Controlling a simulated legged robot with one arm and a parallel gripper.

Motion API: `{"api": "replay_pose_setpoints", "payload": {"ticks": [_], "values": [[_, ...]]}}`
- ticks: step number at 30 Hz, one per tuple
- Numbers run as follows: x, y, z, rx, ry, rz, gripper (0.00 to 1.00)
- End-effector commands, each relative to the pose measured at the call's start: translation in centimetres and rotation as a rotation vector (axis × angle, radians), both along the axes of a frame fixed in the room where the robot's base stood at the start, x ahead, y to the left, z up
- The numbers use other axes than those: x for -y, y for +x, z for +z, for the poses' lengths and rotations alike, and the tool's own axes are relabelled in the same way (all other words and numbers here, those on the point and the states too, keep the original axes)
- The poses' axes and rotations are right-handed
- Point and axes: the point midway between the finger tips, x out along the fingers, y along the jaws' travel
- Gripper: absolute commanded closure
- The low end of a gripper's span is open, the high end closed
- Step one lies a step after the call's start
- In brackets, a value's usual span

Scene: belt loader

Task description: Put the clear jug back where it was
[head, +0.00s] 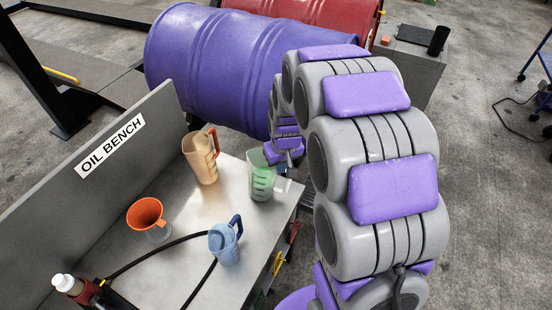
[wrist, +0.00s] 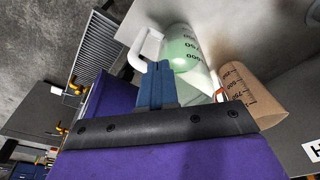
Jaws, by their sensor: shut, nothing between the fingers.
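The clear jug (head: 262,182) with green liquid stands upright on the oil bench (head: 190,258), near its right end. Its pale handle points right in the head view. My gripper (head: 291,158) is at the jug's upper right side. In the wrist view, the blue fingers of my gripper (wrist: 157,70) are closed together with nothing between them. The clear jug (wrist: 180,48) is just beyond them, its white handle to the left of its body. The fingers overlap the jug in that view; I cannot tell whether they touch it.
A tan jug (head: 201,158) with an orange handle stands behind left of the clear jug. A blue jug (head: 225,243), an orange funnel (head: 146,213) and a black hose (head: 165,246) are on the bench. A purple drum (head: 215,65) lies behind.

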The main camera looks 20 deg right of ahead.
Motion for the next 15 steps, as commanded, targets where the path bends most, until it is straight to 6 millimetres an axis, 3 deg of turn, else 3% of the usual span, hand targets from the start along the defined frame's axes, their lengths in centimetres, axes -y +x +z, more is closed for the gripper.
{"api": "replay_pose_setpoints", "payload": {"ticks": [9,15], "values": [[0.3,-5.6,0.2,0.000,-0.002,0.000,1.00],[0.4,-8.1,0.2,0.000,-0.001,-0.002,1.00]]}}
